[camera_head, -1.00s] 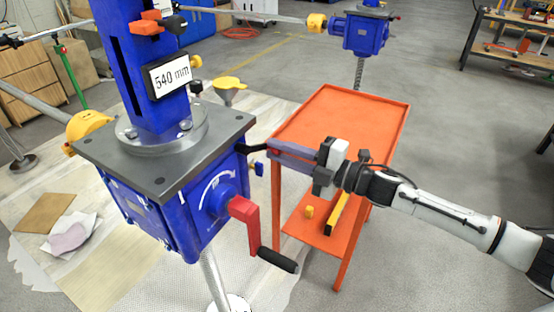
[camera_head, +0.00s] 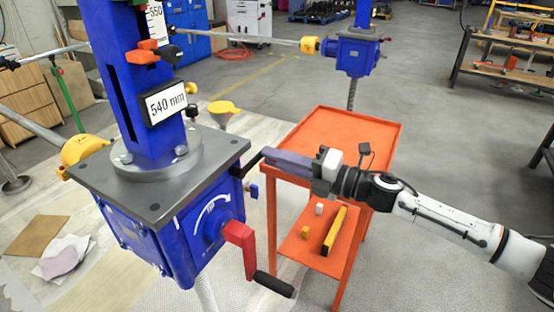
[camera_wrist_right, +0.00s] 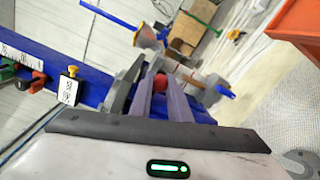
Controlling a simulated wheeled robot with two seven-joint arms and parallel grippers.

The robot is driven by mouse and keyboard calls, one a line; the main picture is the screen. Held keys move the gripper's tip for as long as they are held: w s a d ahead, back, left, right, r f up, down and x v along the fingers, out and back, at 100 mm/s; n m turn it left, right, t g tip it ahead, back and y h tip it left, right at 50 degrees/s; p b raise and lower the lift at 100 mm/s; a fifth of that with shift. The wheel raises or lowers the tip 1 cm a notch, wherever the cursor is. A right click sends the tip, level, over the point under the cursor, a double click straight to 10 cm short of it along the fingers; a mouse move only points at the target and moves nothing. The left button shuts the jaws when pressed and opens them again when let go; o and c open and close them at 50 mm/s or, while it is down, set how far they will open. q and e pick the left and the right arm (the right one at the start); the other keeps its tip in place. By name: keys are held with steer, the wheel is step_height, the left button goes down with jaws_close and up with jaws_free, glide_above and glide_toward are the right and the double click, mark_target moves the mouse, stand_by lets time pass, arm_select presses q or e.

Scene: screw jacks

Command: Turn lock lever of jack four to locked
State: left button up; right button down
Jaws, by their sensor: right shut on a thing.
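The near jack (camera_head: 150,185) is a blue housing with a dark grey top plate and a blue column. A dark lock lever (camera_head: 250,165) comes out at its right side, just below the plate, and slants up to the right. My right gripper (camera_head: 269,157) is at the lever's outer end, its purple fingers shut on it. In the right wrist view a red knob (camera_wrist_right: 159,81) sits between the fingertips (camera_wrist_right: 158,88); most of the lever is hidden there. No jack number is readable. My left gripper is out of view.
A red crank (camera_head: 241,245) with a black handle hangs below the lever. An orange cart (camera_head: 345,128) stands close behind my right gripper, with small blocks and a yellow bar on its lower shelf. Another blue jack (camera_head: 356,52) stands farther back.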

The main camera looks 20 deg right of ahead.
steer(key=shift+r, duration=0.1)
steer(key=c, duration=1.7)
jaws_free()
steer(key=shift+o, duration=0.2)
steer(key=shift+s+d, duration=0.1)
arm_select(q)
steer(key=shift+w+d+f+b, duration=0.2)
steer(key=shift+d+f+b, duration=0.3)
steer(key=shift+b, duration=0.7)
arm_select(e)
steer(key=v, duration=1)
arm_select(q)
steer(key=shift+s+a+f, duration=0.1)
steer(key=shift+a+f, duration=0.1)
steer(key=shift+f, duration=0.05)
